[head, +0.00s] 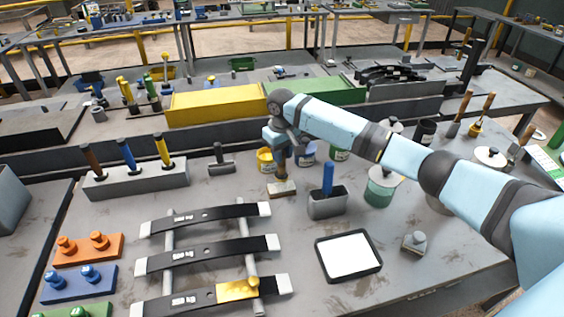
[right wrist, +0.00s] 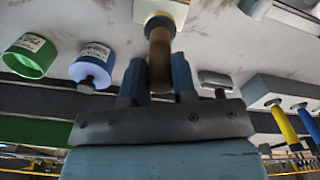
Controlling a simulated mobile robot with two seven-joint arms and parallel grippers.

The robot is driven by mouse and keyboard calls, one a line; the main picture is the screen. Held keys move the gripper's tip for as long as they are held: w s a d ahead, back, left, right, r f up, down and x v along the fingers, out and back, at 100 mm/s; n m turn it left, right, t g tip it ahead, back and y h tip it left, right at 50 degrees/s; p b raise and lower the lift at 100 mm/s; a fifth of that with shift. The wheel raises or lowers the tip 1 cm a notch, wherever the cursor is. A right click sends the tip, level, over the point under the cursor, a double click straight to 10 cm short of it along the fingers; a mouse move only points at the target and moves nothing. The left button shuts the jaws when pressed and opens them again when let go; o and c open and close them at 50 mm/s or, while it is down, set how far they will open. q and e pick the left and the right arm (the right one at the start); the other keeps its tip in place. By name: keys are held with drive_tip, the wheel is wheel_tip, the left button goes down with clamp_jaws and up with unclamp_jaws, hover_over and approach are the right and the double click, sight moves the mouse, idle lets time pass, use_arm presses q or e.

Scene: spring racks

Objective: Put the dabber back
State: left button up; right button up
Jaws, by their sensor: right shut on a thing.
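The dabber has a brown round handle and a pale square block (head: 282,188) at its lower end. My right gripper (head: 282,154) is shut on the handle from above, and the dabber is upright. In the right wrist view the handle (right wrist: 160,55) stands between the fingers of the right gripper (right wrist: 159,85), with the block beyond it. I cannot tell whether the block touches the bench. A grey box-shaped holder (head: 327,207) with a blue-handled tool (head: 328,178) in it stands just right of the dabber. My left gripper is not in view.
Yellow (head: 265,160), blue (head: 305,154) and green (head: 340,154) tins stand close behind the dabber. A white pad in a black tray (head: 348,257), a lidded green pot (head: 381,188) and a leaf-spring rack (head: 208,254) surround it. Bare bench lies in front of the dabber.

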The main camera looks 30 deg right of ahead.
sight(282, 174)
wheel_tip(282, 174, down, 4)
drive_tip(key=shift+r, duration=0.25)
drive_tip(key=o, duration=0.9)
drive_tip(key=shift+f, duration=0.1)
wheel_tip(282, 174, up, 12)
drive_tip(key=shift+r+b, duration=0.2)
drive_tip(key=shift+b, duration=0.1)
drive_tip(key=shift+f, duration=0.1)
